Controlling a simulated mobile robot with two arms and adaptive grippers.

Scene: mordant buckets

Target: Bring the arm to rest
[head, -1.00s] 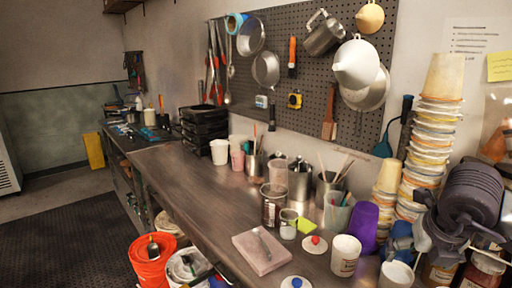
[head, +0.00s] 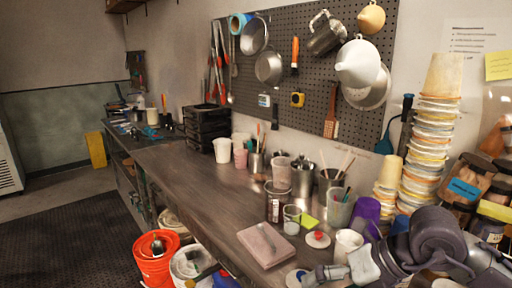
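My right arm comes in at the lower right, over the front right of the steel workbench (head: 180,167). Its gripper (head: 312,277) is low at the bottom edge, close to a white lid with a blue knob (head: 294,274). The fingers are small and partly cut off by the frame, so I cannot tell whether they are open or shut. I see nothing clearly held in it.
A pink slab (head: 265,246), a red-knobbed lid (head: 318,240) and a white cup (head: 347,244) stand near my arm. Stacked tubs (head: 428,140) rise behind it. An orange bucket (head: 153,268) and a white bucket (head: 188,266) are below the bench's front.

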